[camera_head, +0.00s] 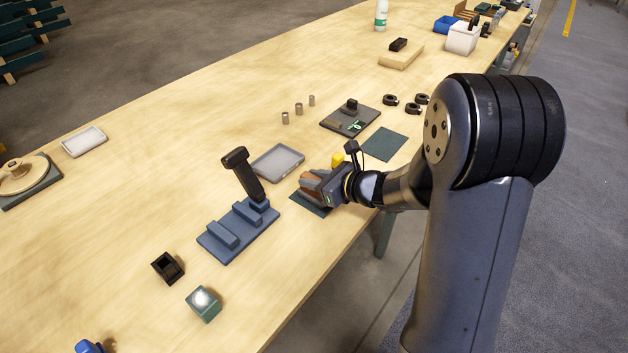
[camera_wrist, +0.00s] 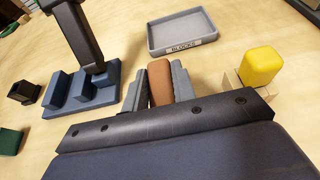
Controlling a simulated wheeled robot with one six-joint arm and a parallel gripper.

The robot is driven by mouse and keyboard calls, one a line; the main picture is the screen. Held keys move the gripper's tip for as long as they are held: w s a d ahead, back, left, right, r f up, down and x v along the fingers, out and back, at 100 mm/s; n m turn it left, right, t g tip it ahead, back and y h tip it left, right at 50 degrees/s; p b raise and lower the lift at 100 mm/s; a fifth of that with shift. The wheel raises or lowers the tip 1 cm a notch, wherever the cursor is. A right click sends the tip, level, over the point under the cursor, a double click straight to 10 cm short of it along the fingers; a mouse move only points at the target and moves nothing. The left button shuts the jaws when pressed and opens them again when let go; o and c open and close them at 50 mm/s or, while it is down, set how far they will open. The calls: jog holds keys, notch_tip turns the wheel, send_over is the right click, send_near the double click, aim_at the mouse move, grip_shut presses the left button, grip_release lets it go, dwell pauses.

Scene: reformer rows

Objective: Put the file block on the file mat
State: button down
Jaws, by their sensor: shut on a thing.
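My gripper (camera_head: 311,184) is shut on a brown block with rounded edges (camera_wrist: 160,80), which I take to be the file block. The block sits between the two grey fingers in the wrist view and also shows in the head view (camera_head: 308,175). A dark mat (camera_head: 309,203) lies under or just beside the gripper, partly hidden. Another dark green mat (camera_head: 384,145) lies bare further back. I see no label telling which is the file mat. I cannot tell whether the block touches the surface below.
A grey tray marked BLOCKS (camera_wrist: 181,46) lies beyond the gripper. A blue stand (camera_head: 236,230) with a tall black handle (camera_head: 242,173) is close on the left. A yellow block (camera_wrist: 261,65) is close on the right. A dark board (camera_head: 350,121) is further back.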

jog(key=shift+f, duration=0.15)
jog(key=c, duration=1.2)
grip_release()
jog(key=shift+o, duration=0.2)
jog(key=shift+r, duration=0.35)
jog(key=p+v, duration=0.1)
jog(key=v, duration=1.1)
jog(key=shift+f, duration=0.2)
